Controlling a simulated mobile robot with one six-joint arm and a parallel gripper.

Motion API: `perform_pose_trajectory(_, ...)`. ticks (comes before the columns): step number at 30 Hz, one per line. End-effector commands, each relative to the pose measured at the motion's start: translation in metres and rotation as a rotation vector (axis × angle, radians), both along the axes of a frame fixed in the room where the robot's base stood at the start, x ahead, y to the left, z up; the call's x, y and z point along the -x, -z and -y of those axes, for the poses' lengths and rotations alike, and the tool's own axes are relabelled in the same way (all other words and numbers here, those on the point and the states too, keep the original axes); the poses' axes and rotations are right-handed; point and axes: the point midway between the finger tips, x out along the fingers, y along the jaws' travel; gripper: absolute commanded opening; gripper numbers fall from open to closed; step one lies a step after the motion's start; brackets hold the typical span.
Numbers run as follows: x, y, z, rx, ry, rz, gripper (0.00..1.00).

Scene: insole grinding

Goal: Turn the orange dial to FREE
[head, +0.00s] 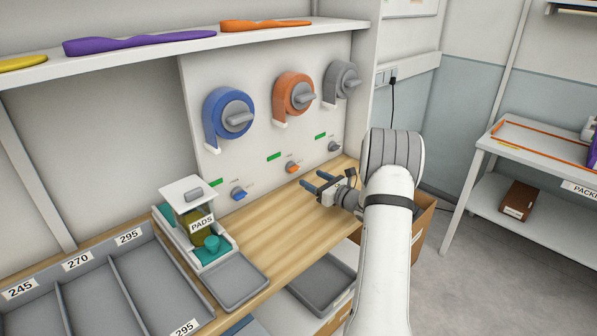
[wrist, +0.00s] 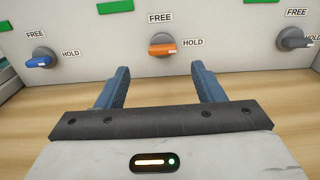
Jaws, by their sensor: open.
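The orange dial (wrist: 162,47) sits on the upright panel on a grey round base, in the middle of the wrist view. Its bar lies roughly level, with its pale end toward the HOLD label (wrist: 193,42) on the right. The FREE label (wrist: 160,17) is above it. In the head view the orange dial (head: 292,168) is low on the panel, under the orange reel. My gripper (wrist: 160,72) is open and empty, its two blue fingers pointing at the panel, either side of the dial and short of it. In the head view my gripper (head: 316,181) is above the wooden bench.
A blue dial (wrist: 39,60) is to the left and a grey dial (wrist: 296,40) to the right, each with its own labels. A dispenser marked PADS (head: 203,225) stands on the bench (head: 262,222) at left. The bench between dispenser and gripper is clear.

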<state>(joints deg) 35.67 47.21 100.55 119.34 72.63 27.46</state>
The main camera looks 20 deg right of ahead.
Motion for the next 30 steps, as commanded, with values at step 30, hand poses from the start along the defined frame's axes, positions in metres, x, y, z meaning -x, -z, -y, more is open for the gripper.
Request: perform_pose_trajectory(30,-0.072,0.001,-0.022,-0.006,0.011,0.001,0.52)
